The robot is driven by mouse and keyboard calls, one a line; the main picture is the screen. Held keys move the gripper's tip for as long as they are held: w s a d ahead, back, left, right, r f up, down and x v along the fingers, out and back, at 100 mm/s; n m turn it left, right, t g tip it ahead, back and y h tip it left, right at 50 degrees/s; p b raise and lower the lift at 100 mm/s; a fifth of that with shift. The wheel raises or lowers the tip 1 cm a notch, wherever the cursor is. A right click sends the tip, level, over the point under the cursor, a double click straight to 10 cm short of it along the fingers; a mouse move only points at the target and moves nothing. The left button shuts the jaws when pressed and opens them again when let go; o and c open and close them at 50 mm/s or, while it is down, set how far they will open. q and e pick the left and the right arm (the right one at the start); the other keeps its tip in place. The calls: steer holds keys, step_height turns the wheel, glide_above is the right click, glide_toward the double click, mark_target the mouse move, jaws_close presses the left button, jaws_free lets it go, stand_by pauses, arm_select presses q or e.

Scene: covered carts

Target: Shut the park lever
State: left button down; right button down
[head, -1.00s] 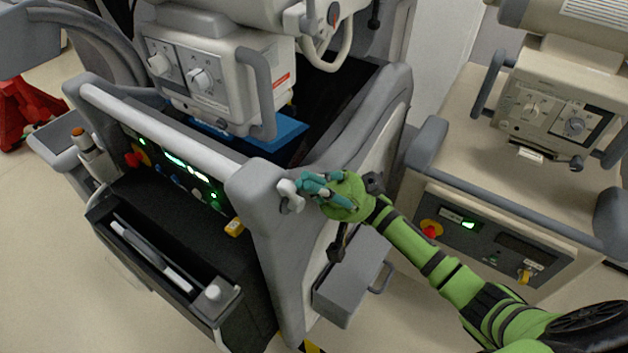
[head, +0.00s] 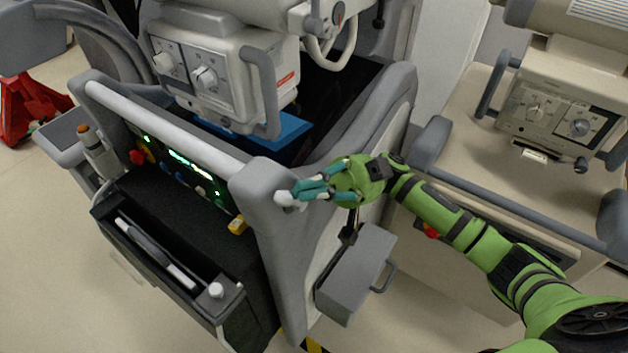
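The park lever (head: 284,198) is a small lever with a pale, rounded knob on the side of the grey cart's front corner post. My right gripper (head: 298,192), green with teal fingers, is right at the lever, its fingertips next to the knob. The fingers hide most of the lever's arm, and I cannot tell whether they are closed on it or only touch it. My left gripper is not in view.
The grey cart (head: 268,170) carries a white machine head (head: 215,70) with two dials and a blue pad. A grey box (head: 352,275) hangs on its side below my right arm. A beige cart (head: 480,150) stands at right. A red jack (head: 28,105) is far left.

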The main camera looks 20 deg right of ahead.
mark_target(299, 209)
steer(key=shift+s+a+f+n+t+h+p, duration=0.15)
steer(key=shift+s+a+n+t+h+p, duration=0.2)
steer(key=shift+h+p, duration=0.75)
steer(key=shift+s+a+f+n+t+h+p, duration=0.15)
steer(key=shift+a+n+t+h+p, duration=0.25)
steer(key=shift+h+p, duration=0.7)
steer(key=shift+s+a+f+n+t+h+p, duration=0.1)
steer(key=shift+s+a+n+t+h+p, duration=0.45)
steer(key=shift+h, duration=0.85)
steer(key=shift+w+d+f+m, duration=0.1)
steer(key=shift+w+d+m, duration=0.1)
steer(key=shift+m, duration=0.1)
steer(key=shift+s+a+f+p, duration=0.1)
steer(key=shift+s+f+p, duration=0.1)
steer(key=shift+p, duration=0.5)
